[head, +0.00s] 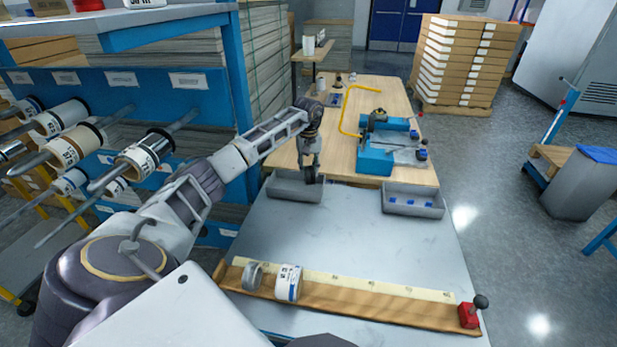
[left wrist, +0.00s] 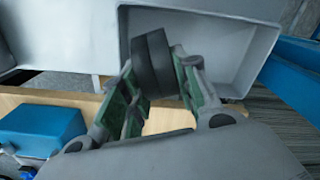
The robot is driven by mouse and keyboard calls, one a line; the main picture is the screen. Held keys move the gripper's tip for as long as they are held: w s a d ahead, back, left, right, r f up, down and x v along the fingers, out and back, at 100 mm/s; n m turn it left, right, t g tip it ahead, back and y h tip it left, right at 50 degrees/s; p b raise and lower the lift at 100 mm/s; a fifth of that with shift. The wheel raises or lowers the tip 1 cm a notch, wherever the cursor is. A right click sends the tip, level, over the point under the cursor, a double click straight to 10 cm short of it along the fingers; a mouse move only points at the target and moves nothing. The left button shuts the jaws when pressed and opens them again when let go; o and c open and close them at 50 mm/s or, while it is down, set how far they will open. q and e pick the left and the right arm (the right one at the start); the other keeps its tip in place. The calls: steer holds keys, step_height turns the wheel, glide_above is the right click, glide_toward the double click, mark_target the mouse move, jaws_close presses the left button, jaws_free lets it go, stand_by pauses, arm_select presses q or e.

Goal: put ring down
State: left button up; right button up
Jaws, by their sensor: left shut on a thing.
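My left gripper (head: 309,160) reaches forward over the grey left bin (head: 284,192) at the near end of the wooden table. It is shut on a dark ring (head: 310,175), which it holds upright. In the left wrist view, the black ring (left wrist: 152,62) is between the green-padded fingers of my left gripper (left wrist: 160,75). Behind it there is the open bin (left wrist: 240,65), empty where I can see it. I cannot tell whether the ring touches the bin floor. My right gripper is not in view.
A second grey bin (head: 413,207) with small blue items stands at right. A blue fixture (head: 376,160) and a yellow bent bar (head: 346,115) are on the table. A wooden rail (head: 375,309) with a white roll (head: 288,283) and a grey ring (head: 252,276) lies in front. A blue rack (head: 240,85) stands left.

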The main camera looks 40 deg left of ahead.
mark_target(309, 176)
arm_select(q)
steer(key=shift+f, duration=1.85)
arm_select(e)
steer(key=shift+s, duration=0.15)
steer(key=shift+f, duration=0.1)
arm_select(q)
steer(key=o, duration=0.6)
steer(key=shift+f, duration=0.1)
steer(key=o, duration=0.4)
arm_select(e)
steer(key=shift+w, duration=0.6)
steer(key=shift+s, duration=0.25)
